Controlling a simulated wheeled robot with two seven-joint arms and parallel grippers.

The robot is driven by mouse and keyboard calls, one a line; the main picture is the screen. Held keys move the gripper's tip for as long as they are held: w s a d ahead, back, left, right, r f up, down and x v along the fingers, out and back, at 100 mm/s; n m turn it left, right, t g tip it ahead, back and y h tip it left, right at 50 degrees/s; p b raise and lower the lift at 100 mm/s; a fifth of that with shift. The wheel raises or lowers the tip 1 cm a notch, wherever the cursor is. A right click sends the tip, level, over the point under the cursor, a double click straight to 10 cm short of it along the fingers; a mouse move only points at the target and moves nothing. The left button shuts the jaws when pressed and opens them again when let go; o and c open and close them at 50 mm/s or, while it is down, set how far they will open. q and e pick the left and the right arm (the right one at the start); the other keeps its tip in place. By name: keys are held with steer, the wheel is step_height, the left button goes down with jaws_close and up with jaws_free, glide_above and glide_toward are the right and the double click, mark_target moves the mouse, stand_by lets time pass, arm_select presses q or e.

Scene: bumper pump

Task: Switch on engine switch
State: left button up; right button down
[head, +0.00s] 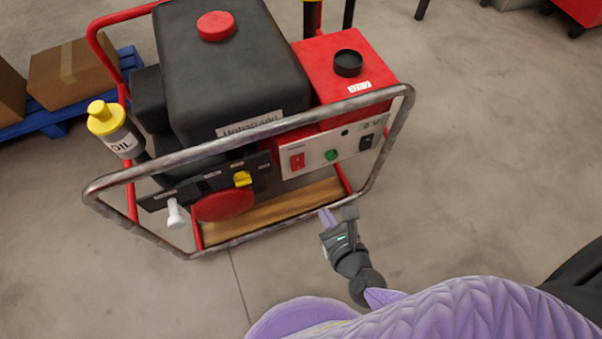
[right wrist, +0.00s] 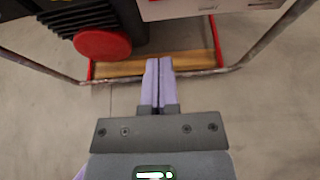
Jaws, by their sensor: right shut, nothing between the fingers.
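The generator (head: 232,70) has a black tank and a metal tube frame. On its front is a white control panel (head: 325,151) with a red switch (head: 297,161), a green round knob (head: 331,155) and a dark switch (head: 366,142). A yellow lever (head: 242,179) sits on the black panel left of it. My right gripper (head: 328,218) is shut and empty, in front of and below the control panel, near the lower frame bar. In the right wrist view its lavender fingers (right wrist: 158,82) are together before the wooden base. My left gripper is not in view.
The frame's tube (head: 300,118) runs around the front of the panel. A yellow-capped oil bottle (head: 115,130) stands at the left, and a white handle (head: 175,214) sticks out low. Boxes (head: 75,72) on a blue pallet are behind left.

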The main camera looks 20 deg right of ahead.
steer(key=shift+f, duration=0.1)
steer(key=b, duration=0.4)
glide_toward(299, 168)
step_height(299, 168, down, 3)
steer(key=w, duration=0.2)
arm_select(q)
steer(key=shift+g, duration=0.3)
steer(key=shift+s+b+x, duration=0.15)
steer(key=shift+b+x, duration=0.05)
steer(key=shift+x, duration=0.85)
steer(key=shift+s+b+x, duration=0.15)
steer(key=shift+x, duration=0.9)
arm_select(e)
steer(key=shift+w+a, duration=0.1)
steer(key=shift+w, duration=2.1)
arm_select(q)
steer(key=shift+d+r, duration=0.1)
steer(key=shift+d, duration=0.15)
